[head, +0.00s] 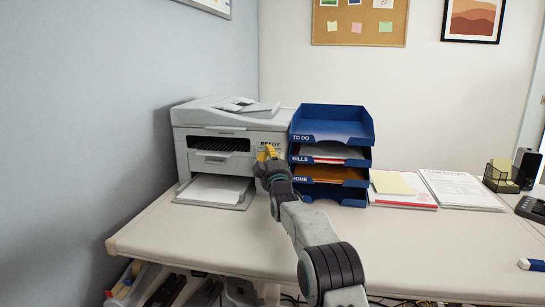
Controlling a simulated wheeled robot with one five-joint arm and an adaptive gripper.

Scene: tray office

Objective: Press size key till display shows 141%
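The printer (222,130) stands at the left end of the desk, against the wall. A small display (270,144) on the right of its front seems to read "READY"; no percentage is legible. My gripper (267,152), dark with yellow fingertips, is just in front of the printer's right front, right below the display. The size key cannot be made out; my gripper covers part of that panel. Whether the fingertips touch the panel, and whether they are apart, I cannot tell. Nothing is visibly held.
A blue tray stack (333,128) labelled TO DO, BILLS and HOME stands close on the right of my gripper. Paper lies in the printer's output tray (240,206). The desk's front middle (420,255) is clear.

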